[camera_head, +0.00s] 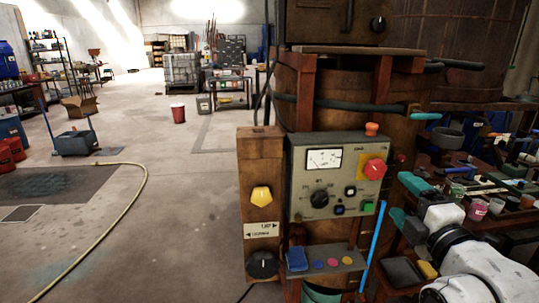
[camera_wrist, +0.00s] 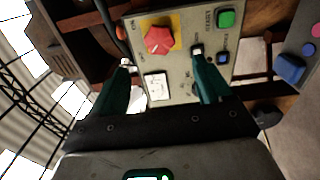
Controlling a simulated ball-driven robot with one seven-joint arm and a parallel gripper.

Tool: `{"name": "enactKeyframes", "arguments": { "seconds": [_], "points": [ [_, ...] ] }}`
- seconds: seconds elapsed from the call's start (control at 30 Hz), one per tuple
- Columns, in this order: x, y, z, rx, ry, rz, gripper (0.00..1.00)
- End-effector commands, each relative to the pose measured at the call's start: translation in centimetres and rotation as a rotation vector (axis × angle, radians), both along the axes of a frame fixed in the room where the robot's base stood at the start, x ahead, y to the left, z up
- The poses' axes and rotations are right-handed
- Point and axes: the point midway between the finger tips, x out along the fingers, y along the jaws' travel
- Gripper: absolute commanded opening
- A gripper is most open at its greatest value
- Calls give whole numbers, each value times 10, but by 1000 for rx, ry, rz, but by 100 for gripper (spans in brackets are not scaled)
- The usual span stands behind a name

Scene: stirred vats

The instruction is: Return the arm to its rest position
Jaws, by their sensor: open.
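My white arm (camera_head: 470,265) comes in from the lower right in the head view. My gripper (camera_head: 402,197) is at its end, just right of the grey control panel (camera_head: 300,190). In the wrist view my gripper (camera_wrist: 163,57) has its two teal fingers spread, with nothing held between them. The panel's face (camera_wrist: 180,85) is beyond the fingertips there. Whether a fingertip touches the panel cannot be told. The red knob (camera_head: 374,169) on the panel also shows in the wrist view (camera_wrist: 158,40).
The panel is on a large wooden vat (camera_head: 345,110). A wooden post with a yellow knob (camera_head: 261,196) stands to its left. A cluttered bench (camera_head: 500,195) is close at the right. A hose (camera_head: 140,200) lies on the floor at the left; the floor beyond is mostly open.

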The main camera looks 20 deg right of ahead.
Motion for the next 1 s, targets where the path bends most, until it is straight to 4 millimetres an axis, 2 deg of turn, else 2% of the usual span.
{"name": "enactKeyframes", "arguments": {
  "seconds": [0.13,0.23,0.27,0.37,0.4,0.47,0.5,0.57,0.6,0.73,0.8,0.9,1.0],
  "points": [
    [1,2,-6,21,12,4,78],
    [1,11,-32,120,63,14,78],
    [1,15,-45,169,88,17,78],
    [-5,36,-100,385,206,11,78],
    [-11,46,-126,483,263,-1,78],
    [-23,62,-163,629,351,-37,78],
    [-34,71,-187,721,409,-72,78],
    [-52,86,-222,853,498,-136,78],
    [-67,96,-244,935,556,-189,78],
    [-124,122,-306,1158,727,-416,78],
    [-156,131,-331,1244,796,-556,78],
    [-197,139,-356,1318,861,-743,78],
    [-226,142,-369,1352,891,-881,78]
  ]
}}
